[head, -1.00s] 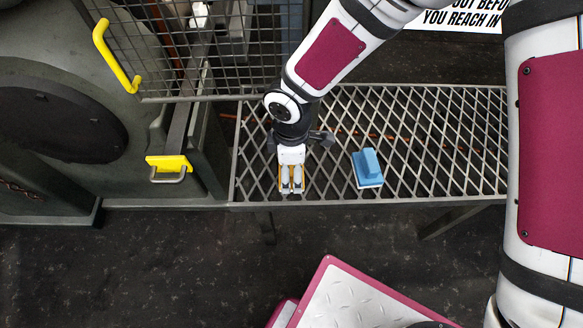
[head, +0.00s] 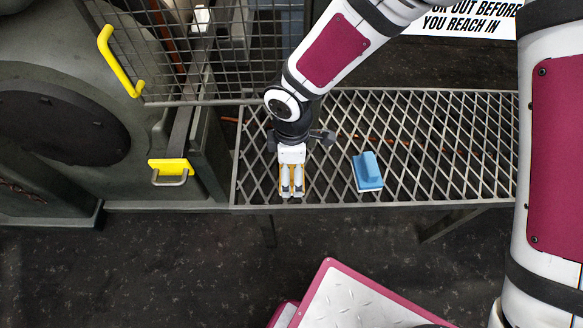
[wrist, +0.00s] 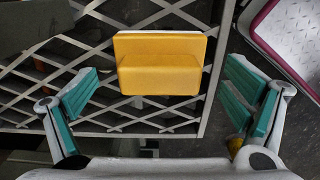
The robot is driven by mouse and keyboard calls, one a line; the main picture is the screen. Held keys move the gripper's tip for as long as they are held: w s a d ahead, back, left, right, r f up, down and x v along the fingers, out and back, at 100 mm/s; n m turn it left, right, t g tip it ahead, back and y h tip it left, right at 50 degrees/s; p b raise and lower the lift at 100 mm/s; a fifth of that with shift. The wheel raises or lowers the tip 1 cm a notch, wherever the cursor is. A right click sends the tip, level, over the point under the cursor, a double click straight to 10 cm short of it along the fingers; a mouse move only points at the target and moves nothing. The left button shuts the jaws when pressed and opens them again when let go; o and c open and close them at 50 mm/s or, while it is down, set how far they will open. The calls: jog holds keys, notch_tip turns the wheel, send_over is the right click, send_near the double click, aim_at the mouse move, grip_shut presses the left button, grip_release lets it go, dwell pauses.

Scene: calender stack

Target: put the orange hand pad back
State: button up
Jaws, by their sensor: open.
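The orange hand pad (wrist: 160,68) lies on the metal grate bench, near its front edge. It looks yellow-orange with a thin white edge, and in the wrist view it sits between my spread fingers but farther out than their tips. In the head view only slivers of the pad (head: 292,188) show around my fingers. My gripper (head: 292,192) is over the pad, pointing down, open and empty. In the wrist view its teal finger pads (wrist: 165,100) stand wide apart on either side, not touching the pad.
A blue pad (head: 367,171) with a white base sits on the grate bench (head: 440,150) to the right. A machine with a yellow-handled mesh guard (head: 120,60) and a yellow latch (head: 169,166) stands at left. The bench's right side is clear.

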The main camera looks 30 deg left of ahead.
aim_at(292, 167)
notch_tip(292, 167, up, 9)
jog(key=p, duration=0.3)
jog(key=shift+r, duration=0.45)
jog(key=shift+w+d+r, duration=0.1)
jog(key=shift+d, duration=0.05)
jog(key=w+d+r+m+t+h, duration=0.15)
jog(key=d+r+m, duration=0.35)
jog(key=d+r, duration=0.5)
jog(key=w+d+r+m+h, duration=0.1)
jog(key=w+d+r+m, duration=0.2)
jog(key=d+r+m, duration=0.7)
jog(key=s+d+r+m, duration=0.2)
jog(key=s+d, duration=0.2)
jog(key=d, duration=0.3)
jog(key=s+d+r+m, duration=0.1)
jog(key=s+d, duration=0.3)
jog(key=d, duration=0.4)
jog(key=s+d+m+g+y, duration=0.1)
jog(key=s+d+m+y, duration=0.1)
jog(key=s+m, duration=0.4)
jog(key=s, duration=0.5)
jog(key=shift+s+d+r, duration=0.15)
jog(key=shift+d+r, duration=0.15)
jog(key=shift+r, duration=0.1)
